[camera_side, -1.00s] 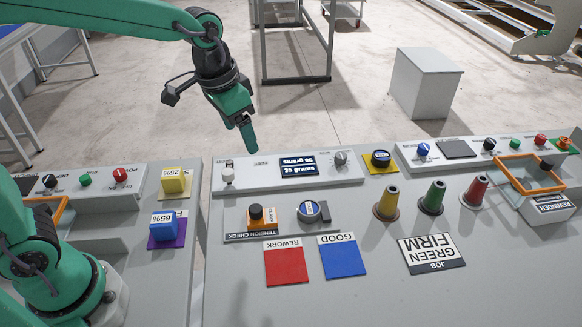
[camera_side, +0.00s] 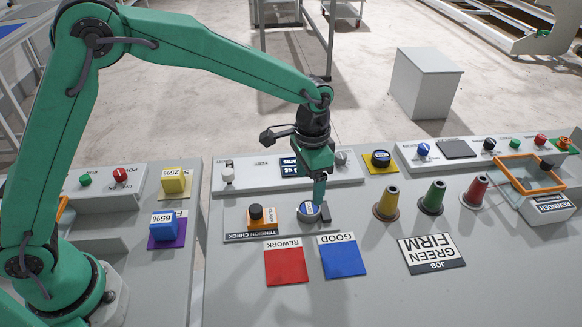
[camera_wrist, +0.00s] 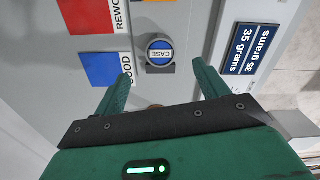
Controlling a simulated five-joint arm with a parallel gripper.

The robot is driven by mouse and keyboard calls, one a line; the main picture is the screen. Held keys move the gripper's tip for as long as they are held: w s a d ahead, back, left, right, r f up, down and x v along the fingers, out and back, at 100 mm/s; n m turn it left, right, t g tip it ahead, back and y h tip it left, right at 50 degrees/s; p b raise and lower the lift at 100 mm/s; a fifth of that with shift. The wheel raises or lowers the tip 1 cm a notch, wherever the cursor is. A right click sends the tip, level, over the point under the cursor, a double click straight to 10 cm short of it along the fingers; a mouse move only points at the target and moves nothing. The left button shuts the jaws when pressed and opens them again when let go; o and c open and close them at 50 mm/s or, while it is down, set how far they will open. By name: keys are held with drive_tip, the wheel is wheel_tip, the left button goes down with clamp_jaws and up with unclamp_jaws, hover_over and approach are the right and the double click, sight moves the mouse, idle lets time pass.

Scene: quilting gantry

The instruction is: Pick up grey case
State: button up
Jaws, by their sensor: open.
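The grey case (camera_side: 305,213) is a small round piece with a blue top, sitting at the right end of the tension check strip (camera_side: 251,237). In the wrist view the case (camera_wrist: 160,50) shows its blue "CASE" label face up, just beyond and between my fingertips. My gripper (camera_side: 321,200) points down right over the case in the side view and partly covers it. In the wrist view my gripper (camera_wrist: 162,72) has its two green fingers spread apart with nothing between them. Whether a finger touches the case cannot be told.
A black-knobbed clamp (camera_side: 256,214) stands left of the case. Flat red (camera_side: 286,264) and blue (camera_side: 342,257) pads lie in front. A scale panel (camera_side: 250,178) is behind.

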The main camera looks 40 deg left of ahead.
sight(309, 208)
drive_tip(key=shift+f, duration=3.9)
drive_tip(key=shift+w, duration=0.1)
drive_tip(key=c, duration=1.1)
drive_tip(key=shift+r, duration=0.2)
drive_tip(key=shift+r, duration=0.6)
drive_tip(key=r, duration=0.3)
drive_tip(key=shift+s+d+r, duration=0.1)
drive_tip(key=shift+s+d, duration=0.25)
drive_tip(key=shift+s, duration=0.05)
drive_tip(key=s+d+r, duration=0.2)
drive_tip(key=s, duration=0.1)
drive_tip(key=s+d+r, duration=0.2)
drive_tip(key=s, duration=0.1)
drive_tip(key=s+d+r, duration=0.2)
drive_tip(key=shift+s+d+r, duration=0.1)
drive_tip(key=shift+s+r, duration=0.05)
drive_tip(key=shift+s, duration=0.25)
